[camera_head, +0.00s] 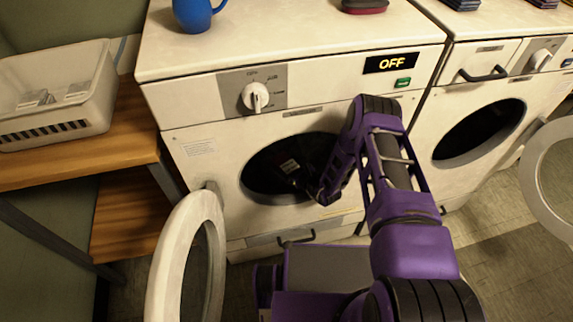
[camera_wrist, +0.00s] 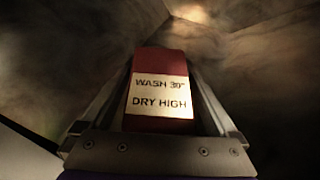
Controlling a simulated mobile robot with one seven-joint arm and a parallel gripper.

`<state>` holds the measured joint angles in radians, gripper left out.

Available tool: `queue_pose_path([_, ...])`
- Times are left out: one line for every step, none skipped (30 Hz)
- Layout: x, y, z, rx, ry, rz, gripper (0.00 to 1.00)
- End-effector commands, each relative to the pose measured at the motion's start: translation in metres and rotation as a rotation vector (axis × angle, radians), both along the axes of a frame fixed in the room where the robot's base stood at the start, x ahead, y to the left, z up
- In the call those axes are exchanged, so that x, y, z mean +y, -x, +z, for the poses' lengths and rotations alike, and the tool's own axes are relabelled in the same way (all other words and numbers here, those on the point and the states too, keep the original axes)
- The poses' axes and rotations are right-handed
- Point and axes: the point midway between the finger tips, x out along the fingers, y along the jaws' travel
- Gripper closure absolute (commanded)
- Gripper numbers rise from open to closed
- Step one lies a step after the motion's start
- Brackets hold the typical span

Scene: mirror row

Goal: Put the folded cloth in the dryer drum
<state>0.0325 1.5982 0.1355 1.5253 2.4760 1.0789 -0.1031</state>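The folded cloth (camera_wrist: 160,62) is dark red with a white label reading WASH 30° DRY HIGH. In the wrist view it sits between the two fingers of my gripper (camera_wrist: 161,85), which are closed on its sides. In the head view my gripper (camera_head: 298,178) reaches through the round door opening of the left machine, and only a small pale label shows there. The dark drum (camera_head: 262,175) surrounds it. Whether the cloth touches the drum wall cannot be told. The machine's round door (camera_head: 168,262) stands open to the left, and its display (camera_head: 391,63) reads OFF.
A blue mug (camera_head: 194,14) and a dark red item (camera_head: 364,5) stand on the machine top. A white basket (camera_head: 58,95) sits on the wooden table (camera_head: 130,130) at left. The right machine's door (camera_head: 548,165) is also open. Dark folded stacks (camera_head: 461,4) lie on that machine.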

Motion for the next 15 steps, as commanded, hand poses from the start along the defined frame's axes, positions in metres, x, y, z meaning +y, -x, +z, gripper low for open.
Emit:
queue_pose_path([0.0,0.0,0.0,0.0,0.0,0.0,0.0])
queue_pose_path([0.0,0.0,0.0,0.0,0.0,0.0,0.0])
queue_pose_path([0.0,0.0,0.0,0.0,0.0,0.0,0.0])
queue_pose_path([0.0,0.0,0.0,0.0,0.0,0.0,0.0])
queue_pose_path([0.0,0.0,0.0,0.0,0.0,0.0,0.0])
queue_pose_path([0.0,0.0,0.0,0.0,0.0,0.0,0.0])
queue_pose_path([0.0,0.0,0.001,0.0,0.0,0.0,0.0])
queue_pose_path([0.0,0.0,0.001,-0.001,0.001,0.0,0.0])
queue_pose_path([0.0,0.0,0.003,-0.001,0.0,0.001,0.0])
queue_pose_path([0.0,0.0,0.005,-0.001,0.0,0.001,0.0])
queue_pose_path([-0.003,0.002,0.006,0.0,0.0,-0.001,0.0])
queue_pose_path([-0.006,0.006,0.008,0.002,0.001,-0.001,0.0])
queue_pose_path([-0.009,0.01,0.01,0.002,0.0,-0.003,0.0])
queue_pose_path([-0.012,0.013,0.013,0.003,0.0,-0.003,0.0])
queue_pose_path([-0.017,0.019,0.016,0.003,0.0,-0.003,0.0])
